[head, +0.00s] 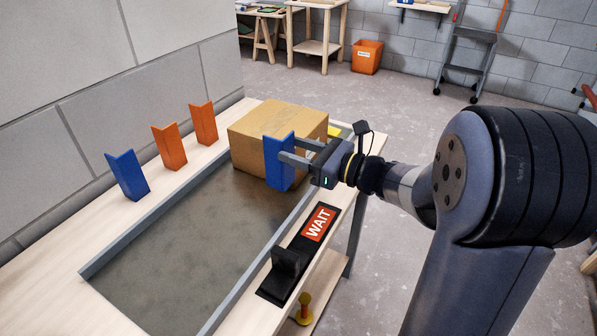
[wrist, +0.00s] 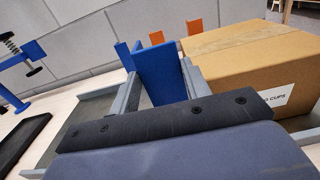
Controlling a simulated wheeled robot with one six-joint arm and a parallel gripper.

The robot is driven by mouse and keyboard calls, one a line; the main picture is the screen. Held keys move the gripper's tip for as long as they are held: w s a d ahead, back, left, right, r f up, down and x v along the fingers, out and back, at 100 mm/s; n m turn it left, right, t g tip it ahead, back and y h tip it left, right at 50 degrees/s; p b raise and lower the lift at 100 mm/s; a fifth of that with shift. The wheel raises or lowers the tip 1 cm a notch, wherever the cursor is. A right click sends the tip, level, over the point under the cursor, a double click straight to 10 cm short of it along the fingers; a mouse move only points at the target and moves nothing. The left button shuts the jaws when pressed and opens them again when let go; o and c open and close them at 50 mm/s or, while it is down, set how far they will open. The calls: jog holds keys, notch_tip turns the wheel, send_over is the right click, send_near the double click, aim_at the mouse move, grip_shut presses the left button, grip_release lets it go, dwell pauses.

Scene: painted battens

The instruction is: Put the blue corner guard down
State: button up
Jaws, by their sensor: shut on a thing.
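The box sits on a grey sunken bed (head: 190,240) edged by grey rails (head: 160,185). A black holder with a red WAIT sign (head: 318,223) lies at the near right edge. A blue clamp-like tool (wrist: 25,55) shows in the wrist view. The bed's near part is clear.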

jog(key=shift+f, duration=2.65)
jog(key=shift+f+b, duration=0.15)
jog(key=shift+b, duration=0.25)
jog(key=o, duration=1.1)
jog(key=shift+r+p, duration=0.2)
jog(key=shift+p, duration=0.1)
jog(key=b, duration=0.2)
send_near(289, 168)
jog(key=v, duration=0.4)
jog(key=shift+d, duration=0.25)
jog(key=shift+w+a, duration=0.1)
